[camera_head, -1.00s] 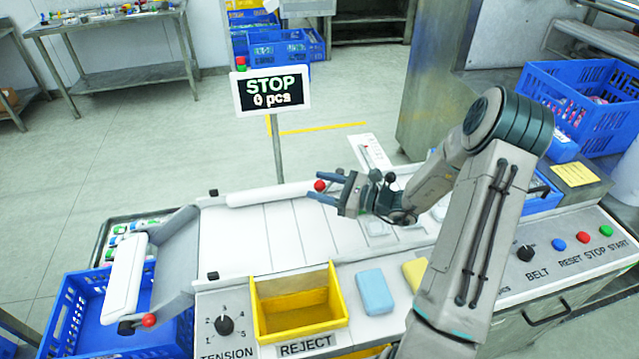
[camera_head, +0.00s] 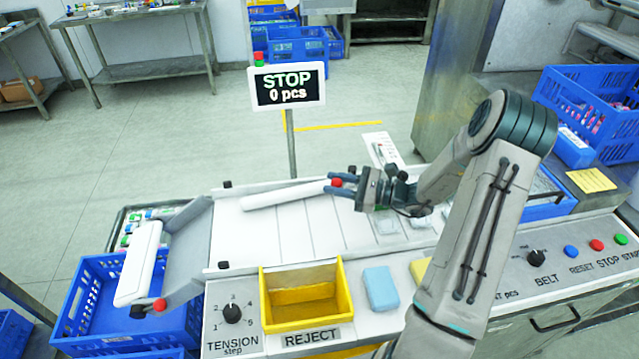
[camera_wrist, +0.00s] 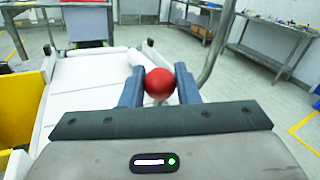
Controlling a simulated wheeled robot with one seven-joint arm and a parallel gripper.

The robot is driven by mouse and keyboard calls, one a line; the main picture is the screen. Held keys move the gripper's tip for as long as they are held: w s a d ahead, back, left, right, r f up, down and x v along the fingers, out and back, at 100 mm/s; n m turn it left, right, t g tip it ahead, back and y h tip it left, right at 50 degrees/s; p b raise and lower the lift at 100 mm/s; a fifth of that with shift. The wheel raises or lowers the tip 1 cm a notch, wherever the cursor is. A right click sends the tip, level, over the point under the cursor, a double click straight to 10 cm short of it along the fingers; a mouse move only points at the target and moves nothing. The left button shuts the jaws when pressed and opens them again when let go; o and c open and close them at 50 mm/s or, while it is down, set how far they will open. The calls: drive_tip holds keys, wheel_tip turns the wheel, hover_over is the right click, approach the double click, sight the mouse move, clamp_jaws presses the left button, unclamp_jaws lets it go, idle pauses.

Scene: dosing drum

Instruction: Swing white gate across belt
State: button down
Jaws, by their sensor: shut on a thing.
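The white gate (camera_head: 285,194) is a long bar lying slantwise over the far part of the pale belt (camera_head: 265,238). Its left end is nearer to me than its right end. It reaches only part of the way over the belt. A red knob (camera_head: 337,182) is at its right end. My gripper (camera_head: 343,184) is shut on this knob. In the wrist view the red knob (camera_wrist: 159,83) sits between the two blue-grey fingers (camera_wrist: 158,88). The gate's joint to the knob is partly hidden by my fingers.
A display (camera_head: 288,85) reading STOP, 0 pcs stands on a pole behind the belt. A yellow reject bin (camera_head: 305,312) and blue block (camera_head: 381,288) are at the near side. A white flap (camera_head: 140,262) with another red knob hangs over a blue crate (camera_head: 90,305) at left.

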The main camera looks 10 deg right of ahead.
drive_tip(key=shift+s+d+n+g+y, duration=0.2)
drive_tip(key=shift+d+n+g+y, duration=0.15)
drive_tip(key=shift+g, duration=0.25)
drive_tip(key=shift+s+d+n+g, duration=0.25)
drive_tip(key=shift+n+g, duration=0.1)
drive_tip(key=shift+g, duration=0.05)
drive_tip(key=c, duration=1.1)
unclamp_jaws()
drive_tip(key=shift+c, duration=0.2)
drive_tip(key=shift+r, duration=0.1)
drive_tip(key=shift+r, duration=0.3)
drive_tip(key=s+d+r+b, duration=0.2)
drive_tip(key=s+d+r, duration=0.5)
drive_tip(key=d+r, duration=0.2)
drive_tip(key=shift+d+r, duration=0.15)
drive_tip(key=shift+r, duration=0.45)
